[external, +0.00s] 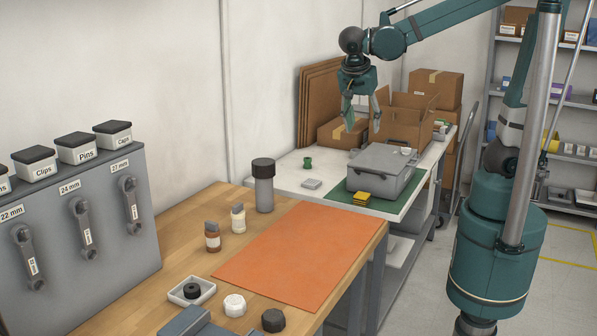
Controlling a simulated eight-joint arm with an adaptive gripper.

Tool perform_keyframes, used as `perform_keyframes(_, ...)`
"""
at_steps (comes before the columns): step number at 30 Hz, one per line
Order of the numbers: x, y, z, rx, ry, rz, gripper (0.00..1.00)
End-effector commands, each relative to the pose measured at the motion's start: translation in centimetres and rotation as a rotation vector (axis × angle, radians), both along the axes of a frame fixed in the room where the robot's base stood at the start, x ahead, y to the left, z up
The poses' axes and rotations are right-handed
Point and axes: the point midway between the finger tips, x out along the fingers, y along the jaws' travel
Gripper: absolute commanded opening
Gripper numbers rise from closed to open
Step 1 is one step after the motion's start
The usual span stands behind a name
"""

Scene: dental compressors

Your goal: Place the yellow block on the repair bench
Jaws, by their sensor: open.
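A small yellow block (361,199) with a dark band lies at the front edge of the green mat on the white-topped table, against or close to the grey case (383,171). A wooden bench (187,222) with an orange mat (300,250) stands nearer the camera; I take it as the repair bench, though no label shows. My gripper (361,120) hangs over the white-topped table, above and behind the yellow block, fingers down. It is open and apart from the block, with nothing visible between its fingers.
The grey case and open cardboard boxes (408,116) stand near my gripper. A green spool (307,163) and grey piece (312,184) lie left. A dark-capped cylinder (263,187), two small bottles and several small parts stand around the orange mat, whose middle is clear.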

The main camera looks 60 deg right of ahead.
Motion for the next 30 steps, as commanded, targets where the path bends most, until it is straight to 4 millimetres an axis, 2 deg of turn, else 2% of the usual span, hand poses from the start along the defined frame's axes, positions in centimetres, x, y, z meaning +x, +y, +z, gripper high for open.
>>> perform_keyframes(12,0.1,0.0,-10.9,0.000,0.000,0.001,0.48)
perform_keyframes(18,0.1,0.0,-15.6,0.000,0.000,0.001,0.48)
perform_keyframes(24,0.0,0.0,-18.7,0.000,0.000,0.001,0.48)
perform_keyframes(30,0.0,0.0,-19.9,0.000,0.000,0.001,0.48)
